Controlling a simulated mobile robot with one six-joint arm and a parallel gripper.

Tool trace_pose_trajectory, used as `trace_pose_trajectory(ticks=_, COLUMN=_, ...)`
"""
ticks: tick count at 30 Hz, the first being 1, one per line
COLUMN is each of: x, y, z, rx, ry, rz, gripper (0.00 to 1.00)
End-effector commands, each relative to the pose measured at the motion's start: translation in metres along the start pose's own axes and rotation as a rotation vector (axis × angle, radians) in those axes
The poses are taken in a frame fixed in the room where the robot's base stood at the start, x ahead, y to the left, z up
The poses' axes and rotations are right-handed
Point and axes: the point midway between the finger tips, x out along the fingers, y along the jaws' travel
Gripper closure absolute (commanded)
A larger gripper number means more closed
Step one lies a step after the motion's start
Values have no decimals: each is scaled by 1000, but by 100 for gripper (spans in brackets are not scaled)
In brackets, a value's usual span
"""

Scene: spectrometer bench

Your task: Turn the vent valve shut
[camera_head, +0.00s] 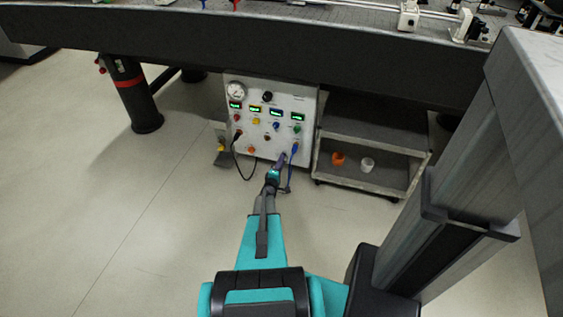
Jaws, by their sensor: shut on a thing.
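My gripper (282,160) reaches forward to the lower right front of a white instrument panel (246,142) under the bench. It is shut on a small part there that seems to be the vent valve. The jaws and wrist hide most of this part, so its turn angle cannot be read. A blue plug (294,148) with a blue cable sits close to the right of the jaws.
A black cable (239,164) loops from the panel's left side. A grey cart (357,146) stands to the right, with an orange cup (338,158) and a white cup (367,164) on its lower shelf. The floor at left is clear. The bench edge overhangs the panel.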

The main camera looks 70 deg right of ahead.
Motion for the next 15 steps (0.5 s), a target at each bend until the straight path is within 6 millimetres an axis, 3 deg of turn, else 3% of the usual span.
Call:
trace_pose_trajectory(ticks=11, x=2, y=1, z=0, rx=-3, ry=-2, rz=1, gripper=96)
trace_pose_trajectory(ticks=12, x=2, y=1, z=0, rx=-2, ry=-1, rz=1, gripper=67)
trace_pose_trajectory(ticks=15, x=1, y=0, z=0, rx=-2, ry=-1, rz=1, gripper=55)
